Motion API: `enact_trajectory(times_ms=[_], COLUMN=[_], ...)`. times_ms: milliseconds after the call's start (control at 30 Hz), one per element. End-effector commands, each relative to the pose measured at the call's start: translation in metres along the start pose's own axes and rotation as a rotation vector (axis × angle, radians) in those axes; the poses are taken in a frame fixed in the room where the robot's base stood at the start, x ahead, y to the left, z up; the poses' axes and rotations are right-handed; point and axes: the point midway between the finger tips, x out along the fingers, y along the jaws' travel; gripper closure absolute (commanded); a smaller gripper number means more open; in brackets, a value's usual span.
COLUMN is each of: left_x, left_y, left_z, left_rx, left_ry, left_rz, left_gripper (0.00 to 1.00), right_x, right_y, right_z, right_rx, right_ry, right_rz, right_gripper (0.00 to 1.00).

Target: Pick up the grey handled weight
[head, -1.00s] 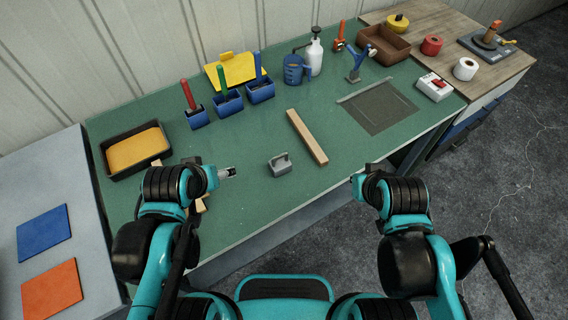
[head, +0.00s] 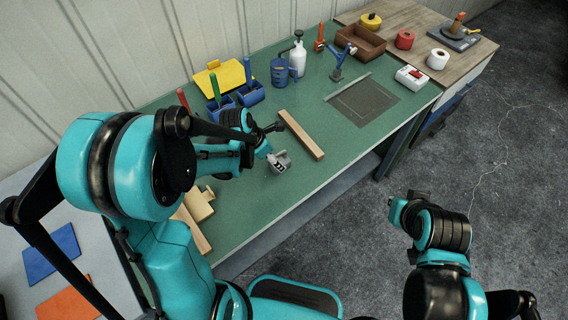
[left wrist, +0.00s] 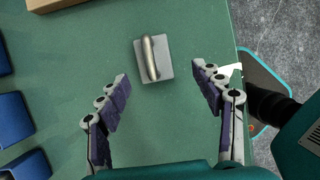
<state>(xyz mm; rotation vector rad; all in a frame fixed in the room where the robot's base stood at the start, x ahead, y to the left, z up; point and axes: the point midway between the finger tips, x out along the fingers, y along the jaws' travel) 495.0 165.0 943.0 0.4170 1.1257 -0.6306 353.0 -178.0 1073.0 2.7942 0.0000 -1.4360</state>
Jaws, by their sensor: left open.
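The grey handled weight (head: 283,160) stands on the green bench top near its front edge. In the left wrist view the weight (left wrist: 163,68) is a flat square block with a rounded bar handle on top. My left gripper (head: 274,145) is open and empty at the weight. In the left wrist view the open fingers of my left gripper (left wrist: 160,72) point at the weight, one to each side, with gaps between. I cannot tell its height above the bench. My right arm's end (head: 398,210) hangs over the floor; its fingers do not show clearly.
A wooden bar (head: 301,134) lies just right of the weight. Blue bins (head: 250,95), a blue jug (head: 280,72) and a white spray bottle (head: 298,58) stand behind. Wooden pieces (head: 199,204) lie at the front left.

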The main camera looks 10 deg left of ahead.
Motion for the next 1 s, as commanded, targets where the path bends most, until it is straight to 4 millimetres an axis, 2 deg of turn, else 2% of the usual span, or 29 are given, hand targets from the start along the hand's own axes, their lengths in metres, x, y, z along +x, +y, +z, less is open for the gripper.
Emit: enact_trajectory(times_ms=[400,500,733,900,1000], left_x=[0.059,0.065,0.064,0.064,0.064], left_y=[0.007,0.007,0.007,0.007,0.007], left_z=[0.007,0.007,0.008,0.008,0.008], left_rx=[0.005,0.005,0.005,0.005,0.005], left_ry=[0.001,0.001,0.000,0.000,0.000], left_rz=[0.001,0.002,0.002,0.002,0.002], left_gripper=[0.33,0.33,0.33,0.78,1.00], right_x=[0.021,0.022,0.021,0.021,0.021], right_y=[0.000,0.000,0.000,0.000,0.000], right_z=[0.015,0.015,0.015,0.015,0.015], right_rx=[0.000,0.000,0.000,0.000,0.000], right_ry=[0.000,0.000,0.000,0.000,0.000], right_rz=[0.000,0.000,0.000,0.000,0.000], right_gripper=[1.00,1.00,1.00,1.00,1.00])
